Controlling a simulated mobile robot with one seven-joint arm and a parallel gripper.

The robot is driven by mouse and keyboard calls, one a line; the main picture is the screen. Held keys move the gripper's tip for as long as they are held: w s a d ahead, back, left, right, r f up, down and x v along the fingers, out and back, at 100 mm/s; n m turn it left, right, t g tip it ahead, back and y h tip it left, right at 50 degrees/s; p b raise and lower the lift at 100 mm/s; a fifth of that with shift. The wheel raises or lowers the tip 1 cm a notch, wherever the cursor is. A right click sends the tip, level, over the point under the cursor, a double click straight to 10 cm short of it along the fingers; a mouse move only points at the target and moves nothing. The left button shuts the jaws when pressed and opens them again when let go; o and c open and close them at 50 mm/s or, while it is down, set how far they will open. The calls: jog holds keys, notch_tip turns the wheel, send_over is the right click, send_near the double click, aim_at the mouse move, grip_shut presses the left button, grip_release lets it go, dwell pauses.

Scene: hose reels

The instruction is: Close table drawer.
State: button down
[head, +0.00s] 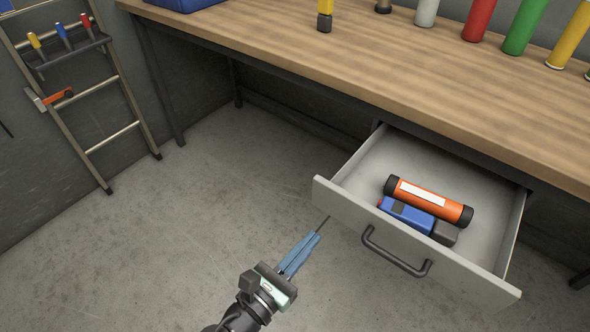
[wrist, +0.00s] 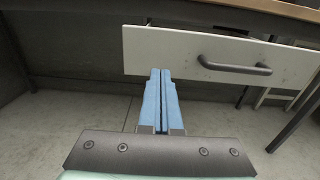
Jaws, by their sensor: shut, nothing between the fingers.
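The table drawer (head: 345,200) is pulled out from under the wooden table (head: 440,75) in the head view. Its light grey front has a dark bar handle (head: 395,252). In the wrist view the drawer front (wrist: 140,50) spans the upper right, with the handle (wrist: 233,67) right of the fingers. My gripper (head: 312,240) has blue fingers and is shut and empty. It is left of the handle, near the drawer front's left end; I cannot tell if it touches. In the wrist view my gripper (wrist: 160,72) points at the drawer front's lower left part.
An orange cylinder (head: 430,200) and a blue tool (head: 408,214) lie inside the drawer. Several coloured cylinders stand on the table, including a red one (head: 479,18). A ladder-like rack (head: 115,83) leans at the left wall. The floor (head: 200,200) left of the drawer is clear.

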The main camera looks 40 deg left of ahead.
aim_at(339, 208)
jog(key=w+b, duration=0.1)
jog(key=w, duration=0.6)
jog(key=shift+w+d, duration=0.15)
jog(key=shift+w, duration=0.1)
